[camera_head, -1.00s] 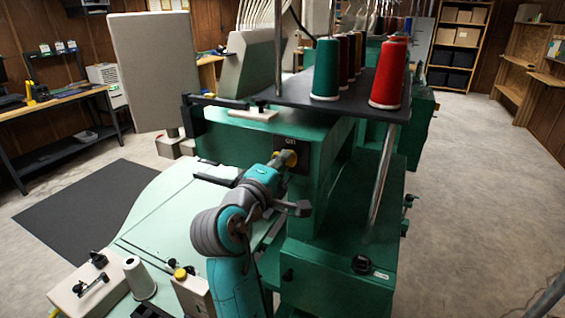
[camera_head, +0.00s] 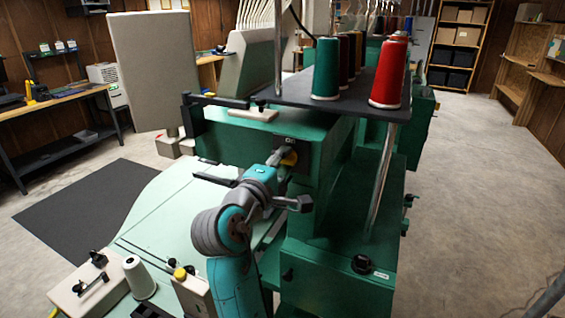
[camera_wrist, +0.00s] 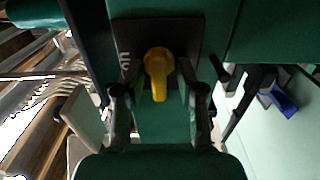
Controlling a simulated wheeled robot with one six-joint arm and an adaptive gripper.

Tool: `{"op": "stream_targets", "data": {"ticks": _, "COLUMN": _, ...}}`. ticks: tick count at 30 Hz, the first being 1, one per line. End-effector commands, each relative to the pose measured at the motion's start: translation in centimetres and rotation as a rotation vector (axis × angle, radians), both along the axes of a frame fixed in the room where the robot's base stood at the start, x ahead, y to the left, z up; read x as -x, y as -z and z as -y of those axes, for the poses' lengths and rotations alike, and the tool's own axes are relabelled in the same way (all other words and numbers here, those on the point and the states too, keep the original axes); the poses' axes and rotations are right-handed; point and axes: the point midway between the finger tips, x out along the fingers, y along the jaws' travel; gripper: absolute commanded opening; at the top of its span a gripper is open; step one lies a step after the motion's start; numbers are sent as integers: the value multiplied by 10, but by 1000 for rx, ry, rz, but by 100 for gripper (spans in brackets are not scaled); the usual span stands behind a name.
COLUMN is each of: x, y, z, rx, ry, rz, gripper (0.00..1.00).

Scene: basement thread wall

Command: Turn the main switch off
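The main switch has a yellow handle (camera_wrist: 158,70) on a black plate (camera_wrist: 178,32) on the green machine front. In the wrist view the handle points down the picture, and part of a white label shows left of it. In the head view the yellow handle (camera_head: 290,158) shows beside the gripper end, partly covered. My gripper (camera_wrist: 160,75) has its two fingers apart, one on each side of the handle, with gaps visible beside its lower end. Whether a fingertip touches the handle is unclear. In the head view my gripper (camera_head: 276,158) is at the plate, its fingers hard to make out.
Thread cones, including a red one (camera_head: 388,75) and a green one (camera_head: 326,70), stand on the dark shelf above the switch. A pale green table (camera_head: 165,215) lies to the left, with a white cone (camera_head: 139,278) in front. Open floor (camera_head: 465,190) lies to the right.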

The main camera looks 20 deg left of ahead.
Motion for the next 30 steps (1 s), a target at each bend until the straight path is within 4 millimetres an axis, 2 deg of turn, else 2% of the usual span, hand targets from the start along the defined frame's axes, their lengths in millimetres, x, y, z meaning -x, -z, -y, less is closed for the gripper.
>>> {"op": "stream_targets", "data": {"ticks": 10, "x": 1, "y": -1, "z": 0, "rx": -1, "ry": -1, "rz": 1, "gripper": 41}}
{"op": "stream_targets", "data": {"ticks": 14, "x": 10, "y": 0, "z": -1, "rx": -2, "ry": -1, "rz": 1, "gripper": 41}}
{"op": "stream_targets", "data": {"ticks": 17, "x": 25, "y": -1, "z": -1, "rx": -2, "ry": -2, "rz": 3, "gripper": 41}}
{"op": "stream_targets", "data": {"ticks": 24, "x": 73, "y": 0, "z": -1, "rx": -2, "ry": -4, "rz": 1, "gripper": 41}}
{"op": "stream_targets", "data": {"ticks": 30, "x": 104, "y": 0, "z": -1, "rx": -1, "ry": -2, "rz": 1, "gripper": 41}}
